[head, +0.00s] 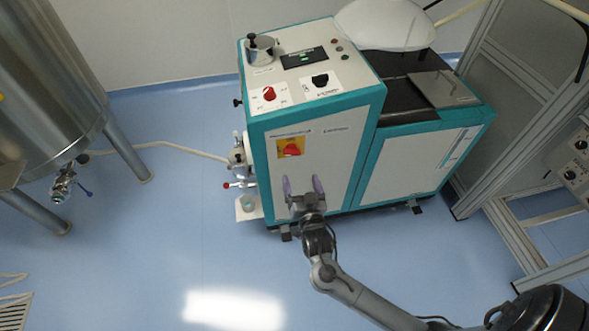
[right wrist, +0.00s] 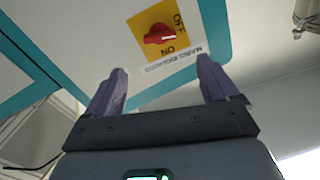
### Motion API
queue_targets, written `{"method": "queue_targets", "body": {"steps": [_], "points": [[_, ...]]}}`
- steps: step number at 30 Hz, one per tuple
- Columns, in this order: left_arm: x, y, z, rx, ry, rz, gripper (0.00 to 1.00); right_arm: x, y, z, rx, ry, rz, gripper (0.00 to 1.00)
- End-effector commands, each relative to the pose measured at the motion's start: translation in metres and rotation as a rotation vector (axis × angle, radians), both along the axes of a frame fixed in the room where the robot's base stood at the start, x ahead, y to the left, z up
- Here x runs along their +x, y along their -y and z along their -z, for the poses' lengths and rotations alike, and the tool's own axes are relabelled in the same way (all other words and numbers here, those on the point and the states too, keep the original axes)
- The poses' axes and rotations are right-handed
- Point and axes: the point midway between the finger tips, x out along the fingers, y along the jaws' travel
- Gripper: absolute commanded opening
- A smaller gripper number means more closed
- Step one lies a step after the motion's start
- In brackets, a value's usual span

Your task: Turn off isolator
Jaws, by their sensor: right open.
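The isolator is a red rotary knob (head: 291,149) on a yellow plate on the white front panel of the teal-edged machine. In the right wrist view the red knob (right wrist: 160,35) sits on the yellow plate, with the words OFF and ON printed beside it. I cannot tell for certain which word the knob points to. My right gripper (head: 302,184) is open and empty, below the isolator in the head view. In the right wrist view its two purple fingers (right wrist: 161,70) are spread apart, with the knob beyond the gap between them. My left gripper is not in view.
The machine (head: 330,165) has a smaller red knob (head: 269,94) and a black switch (head: 320,80) on its top panel. A steel tank (head: 50,75) stands at left, a metal frame (head: 480,110) at right. The blue floor in front is clear.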

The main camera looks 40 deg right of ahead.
Motion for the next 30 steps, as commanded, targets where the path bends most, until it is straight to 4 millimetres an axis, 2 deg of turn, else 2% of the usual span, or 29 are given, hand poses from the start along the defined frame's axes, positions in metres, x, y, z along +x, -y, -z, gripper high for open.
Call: {"method": "queue_targets", "body": {"steps": [1, 8, 21, 30], "points": [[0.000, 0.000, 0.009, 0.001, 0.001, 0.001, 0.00, 0.002, 0.000, 0.006, 0.000, 0.006, -0.001, 0.87], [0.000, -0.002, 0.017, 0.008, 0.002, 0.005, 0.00, 0.015, 0.006, 0.007, -0.002, 0.012, -0.001, 0.87], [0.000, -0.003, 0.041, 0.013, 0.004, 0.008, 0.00, 0.075, 0.038, 0.007, -0.002, 0.014, 0.000, 0.87], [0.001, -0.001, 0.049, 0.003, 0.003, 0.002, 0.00, 0.097, 0.050, 0.007, 0.000, 0.012, 0.000, 0.87]]}}
